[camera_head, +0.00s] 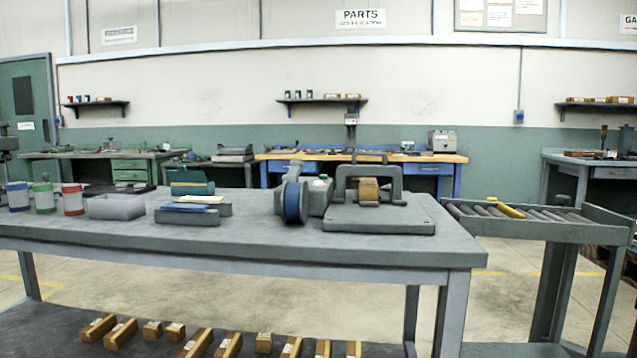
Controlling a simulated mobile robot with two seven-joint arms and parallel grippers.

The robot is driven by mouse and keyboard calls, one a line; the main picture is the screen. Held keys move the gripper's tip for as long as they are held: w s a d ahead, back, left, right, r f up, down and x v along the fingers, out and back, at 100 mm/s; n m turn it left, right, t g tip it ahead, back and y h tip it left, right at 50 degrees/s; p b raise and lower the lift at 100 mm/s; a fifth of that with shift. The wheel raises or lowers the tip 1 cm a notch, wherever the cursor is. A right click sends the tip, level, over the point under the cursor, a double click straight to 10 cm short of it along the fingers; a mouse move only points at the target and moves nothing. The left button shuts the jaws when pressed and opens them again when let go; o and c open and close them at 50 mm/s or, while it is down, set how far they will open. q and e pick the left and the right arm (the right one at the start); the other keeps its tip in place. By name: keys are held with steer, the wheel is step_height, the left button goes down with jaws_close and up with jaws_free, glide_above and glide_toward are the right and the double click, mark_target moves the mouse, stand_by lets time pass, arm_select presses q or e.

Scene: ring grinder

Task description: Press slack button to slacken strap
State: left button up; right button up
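A grey machine stands on the grey workbench (130,238), right of the middle. At its left is a dark wheel-like part with a blue band (293,201), which may be the strap. Beside it is a grey housing (320,197) with a small green and white spot (322,178) on top, possibly a button; I cannot tell if it is the slack button. To the right, a grey frame (397,186) on a flat base (378,226) spans a brown ring or block (369,192). Neither of my grippers is in view.
Red, green and blue cups, a pale tray (117,207), and a low grey block (187,216) with blue and white strips sit on the bench's left. A roller conveyor (530,217) stands right of the bench. Several wooden blocks lie on the lower shelf. The bench's front strip is clear.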

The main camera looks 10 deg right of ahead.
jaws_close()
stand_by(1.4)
